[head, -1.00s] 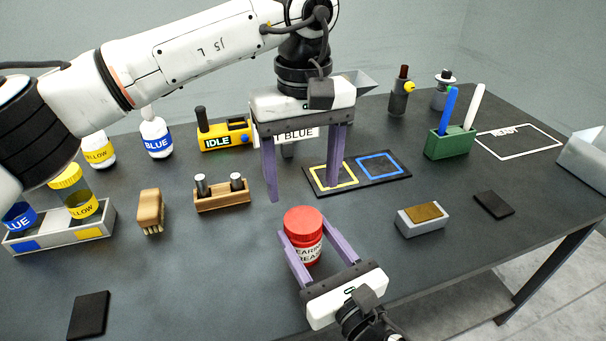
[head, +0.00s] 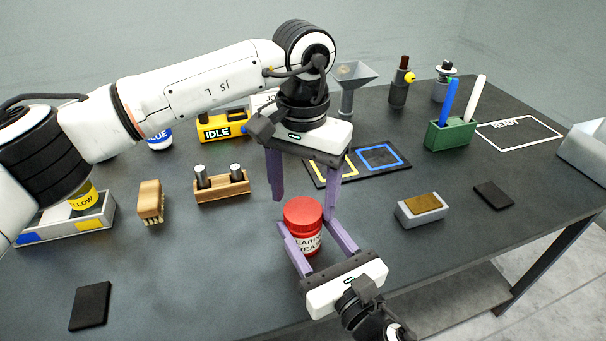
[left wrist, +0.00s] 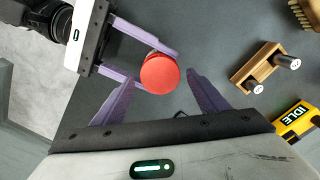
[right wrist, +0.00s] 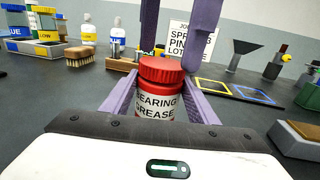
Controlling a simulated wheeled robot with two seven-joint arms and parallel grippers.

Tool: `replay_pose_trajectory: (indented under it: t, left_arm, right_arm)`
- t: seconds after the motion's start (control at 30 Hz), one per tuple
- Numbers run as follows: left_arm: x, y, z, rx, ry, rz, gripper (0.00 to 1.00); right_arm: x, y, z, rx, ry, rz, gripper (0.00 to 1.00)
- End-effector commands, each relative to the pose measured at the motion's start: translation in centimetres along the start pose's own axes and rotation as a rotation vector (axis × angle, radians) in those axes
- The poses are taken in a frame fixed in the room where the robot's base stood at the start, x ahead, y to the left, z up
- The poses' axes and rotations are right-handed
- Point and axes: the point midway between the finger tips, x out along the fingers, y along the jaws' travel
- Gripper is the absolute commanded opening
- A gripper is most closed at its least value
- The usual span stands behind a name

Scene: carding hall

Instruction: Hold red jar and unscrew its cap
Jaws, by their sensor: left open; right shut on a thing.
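The red jar (head: 305,238) stands upright on the dark table, with a white label reading "BEARING GREASE" in the right wrist view (right wrist: 156,106). Its red cap (head: 303,211) is on top and shows from above in the left wrist view (left wrist: 159,74). My right gripper (head: 308,240) is shut on the jar's body from the front, below the cap. My left gripper (head: 303,198) is open and points down, above and just behind the cap. In the left wrist view its fingers (left wrist: 165,90) are apart, with the cap beyond them; they do not appear to touch it.
A black board with yellow and blue squares (head: 405,163) lies behind. A grey block with a brown top (head: 422,210) is at the right. Table around the jar is clear.

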Motion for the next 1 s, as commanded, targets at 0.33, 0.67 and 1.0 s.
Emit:
replay_pose_trajectory:
  t: [0.33,0.67,1.0]
  left_arm:
    - [2.1,0.0,0.0,-0.002,0.001,0.000,0.67]
    - [2.0,0.0,0.0,-0.003,0.001,0.000,0.40]
    - [2.0,-0.1,0.0,-0.188,0.001,-0.002,0.25]
  right_arm:
    - [0.0,0.0,0.0,0.000,0.000,0.000,0.00]
    - [0.0,0.0,0.0,0.000,0.000,0.000,0.00]
    - [0.0,0.0,0.0,0.000,0.000,0.000,0.00]
